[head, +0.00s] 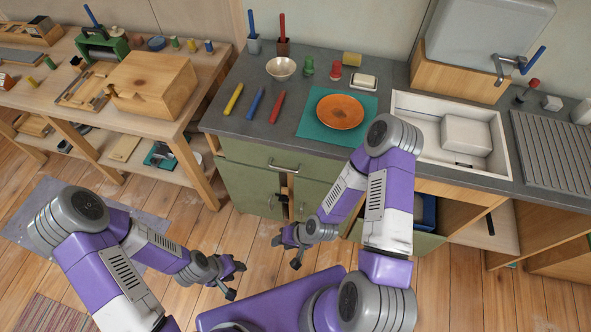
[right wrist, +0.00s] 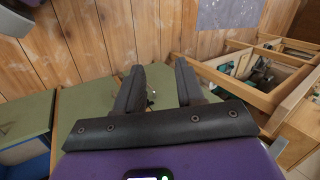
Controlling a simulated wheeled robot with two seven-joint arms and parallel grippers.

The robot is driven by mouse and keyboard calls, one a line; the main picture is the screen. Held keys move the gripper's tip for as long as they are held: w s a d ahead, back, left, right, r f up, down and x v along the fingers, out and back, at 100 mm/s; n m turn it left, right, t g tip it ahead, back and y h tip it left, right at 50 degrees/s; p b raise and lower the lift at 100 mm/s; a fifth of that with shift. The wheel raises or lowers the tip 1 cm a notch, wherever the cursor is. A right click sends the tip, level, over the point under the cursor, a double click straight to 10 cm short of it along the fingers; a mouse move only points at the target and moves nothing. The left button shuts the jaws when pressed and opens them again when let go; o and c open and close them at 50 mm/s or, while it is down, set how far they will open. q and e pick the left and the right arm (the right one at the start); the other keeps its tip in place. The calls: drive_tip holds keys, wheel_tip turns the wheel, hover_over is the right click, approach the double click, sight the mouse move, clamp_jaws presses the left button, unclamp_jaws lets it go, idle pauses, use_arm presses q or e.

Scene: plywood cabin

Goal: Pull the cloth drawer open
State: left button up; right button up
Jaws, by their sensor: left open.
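The drawer front (head: 240,152), green with a metal bar handle (head: 284,167), sits just under the grey worktop and looks shut. I take it as the cloth drawer; no cloth shows. My right gripper (head: 284,253) is below and in front of the handle, apart from it. In the right wrist view its two dark fingers (right wrist: 158,84) are spread with nothing between them, and green cabinet panels (right wrist: 88,102) lie beyond. My left gripper (head: 237,281) is open and empty over the floor, further left and lower than the right one.
Green cabinet doors (head: 245,190) are below the drawer. The worktop holds an orange plate (head: 340,112) on a teal mat, a bowl (head: 281,68) and several coloured sticks. A wooden workbench (head: 205,85) stands at left. Wooden floor (head: 215,235) between bench and cabinet is free.

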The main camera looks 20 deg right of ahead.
drive_tip(key=w+d+f+m+t+y+b, duration=0.1)
drive_tip(key=w+d+m+t+b, duration=0.1)
drive_tip(key=w+m+t+b, duration=0.6)
drive_tip(key=w+d+r+m+t+h, duration=0.3)
drive_tip(key=w+d+r+m+t, duration=0.15)
drive_tip(key=w+d, duration=0.4)
drive_tip(key=b+x, duration=0.1)
drive_tip(key=x, duration=0.6)
drive_tip(key=shift+d+t, duration=0.35)
clamp_jaws()
